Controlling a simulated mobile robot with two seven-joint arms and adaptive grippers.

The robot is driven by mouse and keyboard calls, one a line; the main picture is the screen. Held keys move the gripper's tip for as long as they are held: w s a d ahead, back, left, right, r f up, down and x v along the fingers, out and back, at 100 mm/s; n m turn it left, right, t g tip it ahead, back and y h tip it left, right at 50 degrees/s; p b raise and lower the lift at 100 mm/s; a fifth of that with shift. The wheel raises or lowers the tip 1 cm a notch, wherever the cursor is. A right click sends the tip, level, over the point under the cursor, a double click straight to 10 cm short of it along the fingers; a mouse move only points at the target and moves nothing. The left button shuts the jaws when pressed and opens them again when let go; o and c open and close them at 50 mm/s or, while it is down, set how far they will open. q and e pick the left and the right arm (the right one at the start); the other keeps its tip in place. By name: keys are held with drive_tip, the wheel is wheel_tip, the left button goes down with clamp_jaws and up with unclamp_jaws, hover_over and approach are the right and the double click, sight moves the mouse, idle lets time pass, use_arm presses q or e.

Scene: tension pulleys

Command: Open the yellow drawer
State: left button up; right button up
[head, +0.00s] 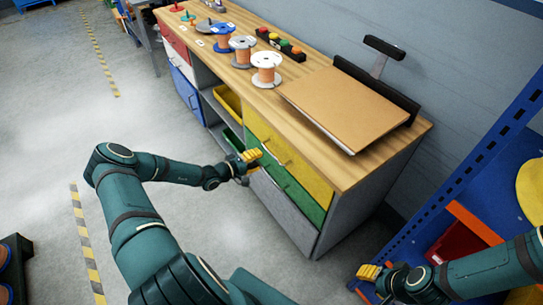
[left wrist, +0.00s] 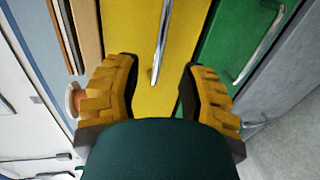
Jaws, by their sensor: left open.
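The yellow drawer (head: 303,166) is the top drawer at the right end of the workbench, and its front looks flush and shut. It fills the middle of the left wrist view (left wrist: 185,62), with its silver bar handle (left wrist: 163,38) running up the picture. My left gripper (head: 252,158) is at the drawer front by the left end of the handle (head: 274,153). Its yellow fingers (left wrist: 160,78) are open, one on each side of the handle's line, and appear not to be closed on it. My right gripper (head: 370,272) is low at the right, away from the drawer.
A green drawer (head: 300,200) and a grey drawer (head: 283,213) lie below. Spools (head: 267,70) and a cardboard-coloured board (head: 345,108) stand on the wooden top. A blue rack (head: 480,165) with a red bin (head: 455,245) is at the right. The floor in front is clear.

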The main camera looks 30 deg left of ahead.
sight(272, 154)
use_arm(q)
drive_tip(key=b+x, duration=0.1)
drive_tip(key=x, duration=0.6)
clamp_jaws()
